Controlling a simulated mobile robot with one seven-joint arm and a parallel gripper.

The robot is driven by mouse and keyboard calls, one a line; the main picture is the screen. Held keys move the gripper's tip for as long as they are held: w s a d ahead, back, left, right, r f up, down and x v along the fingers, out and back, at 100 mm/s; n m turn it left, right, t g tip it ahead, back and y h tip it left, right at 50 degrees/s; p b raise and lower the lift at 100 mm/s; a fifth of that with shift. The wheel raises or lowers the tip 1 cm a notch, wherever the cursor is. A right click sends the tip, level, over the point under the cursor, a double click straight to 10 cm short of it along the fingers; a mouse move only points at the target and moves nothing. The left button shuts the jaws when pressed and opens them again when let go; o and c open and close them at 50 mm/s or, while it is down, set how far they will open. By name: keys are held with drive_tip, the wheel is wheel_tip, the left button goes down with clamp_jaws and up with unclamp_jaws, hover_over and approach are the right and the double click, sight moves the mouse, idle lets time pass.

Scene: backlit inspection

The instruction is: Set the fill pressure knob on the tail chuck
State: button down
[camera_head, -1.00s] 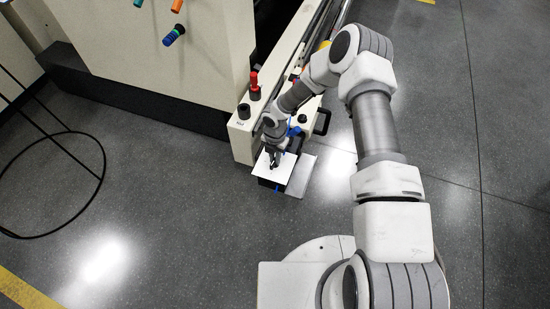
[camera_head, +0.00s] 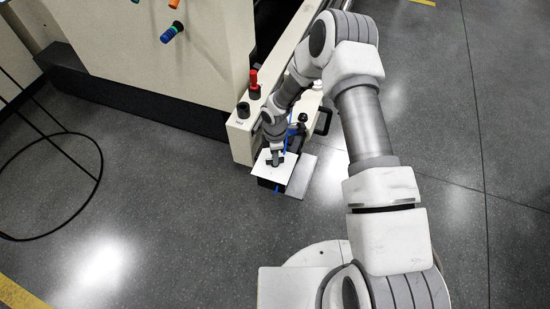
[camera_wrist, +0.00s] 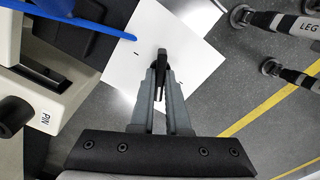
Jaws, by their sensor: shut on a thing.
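The fill pressure knob (camera_wrist: 161,62) is a dark bar-shaped handle standing on a white plate with small black marks (camera_wrist: 200,58). My gripper (camera_wrist: 160,78) is shut on the knob, with one grey finger on each side. In the head view my gripper (camera_head: 276,157) reaches down onto the white plate (camera_head: 262,168), which tops a small dark box. The fingers hide part of the knob, and its pointing direction against the marks is hard to read. I cannot tell for sure which part is the tail chuck.
A cream machine end with a red-topped knob (camera_head: 254,83) and a black knob (camera_head: 243,110) stands just behind the plate. A blue hose (camera_wrist: 70,24) runs close beside it. A black wire stand (camera_head: 98,165) is at left. The grey floor in front is clear.

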drive_tip(key=m+b, duration=0.1)
drive_tip(key=m, duration=0.6)
drive_tip(key=m+b, duration=0.1)
drive_tip(key=m, duration=0.5)
drive_tip(key=shift+m, duration=0.4)
drive_tip(key=m, duration=0.5)
drive_tip(key=shift+b, duration=0.35)
drive_tip(key=shift+m, duration=2.5)
drive_tip(key=c, duration=0.9)
unclamp_jaws()
